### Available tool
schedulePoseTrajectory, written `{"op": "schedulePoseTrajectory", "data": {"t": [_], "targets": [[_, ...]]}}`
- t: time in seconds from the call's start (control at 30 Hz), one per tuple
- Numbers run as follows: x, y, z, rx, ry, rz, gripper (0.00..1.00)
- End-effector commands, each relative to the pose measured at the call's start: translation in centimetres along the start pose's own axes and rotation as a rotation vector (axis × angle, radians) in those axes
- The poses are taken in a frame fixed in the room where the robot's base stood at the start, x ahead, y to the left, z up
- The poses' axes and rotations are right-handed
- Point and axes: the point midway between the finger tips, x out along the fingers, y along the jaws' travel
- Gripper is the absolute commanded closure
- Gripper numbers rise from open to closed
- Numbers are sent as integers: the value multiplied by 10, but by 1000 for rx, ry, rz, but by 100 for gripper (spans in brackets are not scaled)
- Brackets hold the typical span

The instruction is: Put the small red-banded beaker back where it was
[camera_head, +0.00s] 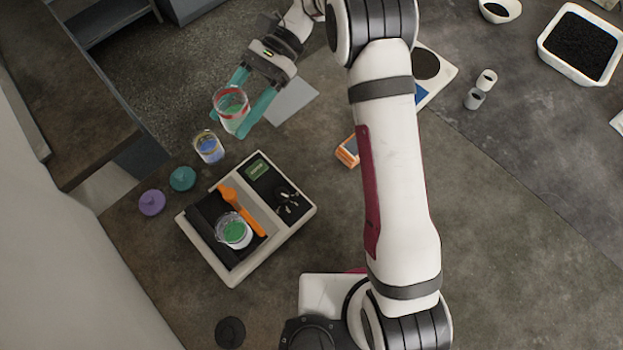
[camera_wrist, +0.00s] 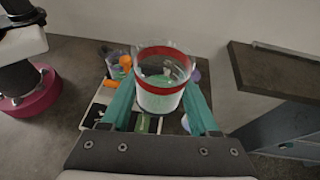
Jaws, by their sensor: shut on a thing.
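The small red-banded beaker (camera_head: 231,109) is clear glass with a red band near its rim. My gripper (camera_head: 238,112) has its teal fingers shut on the beaker's sides, at the upper left of the head view. In the wrist view the beaker (camera_wrist: 161,82) stands upright between the fingers (camera_wrist: 160,100), with pale contents in its lower part. It appears held above the bench, with the shaker device behind it. A grey square pad (camera_head: 291,101) lies on the bench to the right of the gripper.
A blue-content beaker (camera_head: 209,147) stands just below the held one. The shaker (camera_head: 290,225) holds a green-content beaker (camera_head: 234,232) and an orange part (camera_head: 240,208). Teal (camera_head: 182,179) and purple (camera_head: 151,202) lids lie left. An orange box (camera_head: 347,152) sits near my arm.

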Motion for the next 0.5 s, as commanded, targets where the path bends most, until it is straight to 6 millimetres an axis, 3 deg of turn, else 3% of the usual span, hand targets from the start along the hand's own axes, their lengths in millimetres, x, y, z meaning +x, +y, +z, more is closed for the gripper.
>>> {"op": "schedulePoseTrajectory", "data": {"t": [0.03,0.2,0.5], "targets": [[-23,6,1,34,1,-86,100],[-93,32,4,157,1,-384,100],[-177,85,8,327,1,-790,100]]}}
